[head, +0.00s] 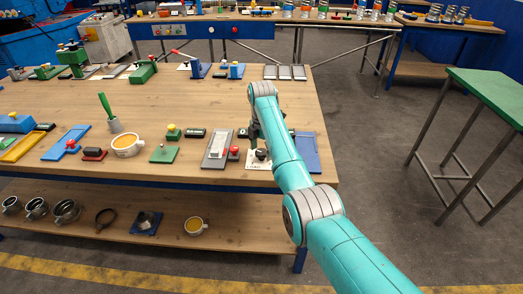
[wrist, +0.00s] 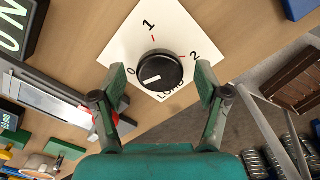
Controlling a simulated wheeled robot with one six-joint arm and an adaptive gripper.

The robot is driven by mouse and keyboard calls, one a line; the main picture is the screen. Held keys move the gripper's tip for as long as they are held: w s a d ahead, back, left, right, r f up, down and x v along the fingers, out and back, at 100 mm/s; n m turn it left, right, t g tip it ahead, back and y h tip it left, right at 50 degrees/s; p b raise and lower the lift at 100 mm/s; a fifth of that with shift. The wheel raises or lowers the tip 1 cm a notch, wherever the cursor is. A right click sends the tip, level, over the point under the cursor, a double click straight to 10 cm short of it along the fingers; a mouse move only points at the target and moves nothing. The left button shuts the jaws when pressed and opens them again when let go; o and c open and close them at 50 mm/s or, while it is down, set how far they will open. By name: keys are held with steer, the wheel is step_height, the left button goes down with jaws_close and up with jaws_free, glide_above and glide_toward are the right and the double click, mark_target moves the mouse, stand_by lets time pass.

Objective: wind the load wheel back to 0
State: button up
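The load wheel (wrist: 160,70) is a round black knob on a white plate (wrist: 124,49) marked 0, 1, 2 and LOAD. Its white line points left and slightly down, towards the side where the 0 is printed; I cannot tell whether it lines up exactly. Red ticks show at 1 and 2. My gripper (wrist: 160,78) is open, one finger on each side of the wheel, with gaps between. In the head view the plate (head: 252,164) is at the bench's front right, and my gripper is mostly hidden behind my arm.
A grey panel (wrist: 54,100) with a red knob lies left of the plate. A blue plate (head: 308,150) lies to the right, near the bench's right edge. The wooden bench (head: 230,100) holds several other fixtures. A green-topped table (head: 490,92) stands at the right.

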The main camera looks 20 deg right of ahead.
mark_target(262, 152)
steer(key=shift+r, duration=3.75)
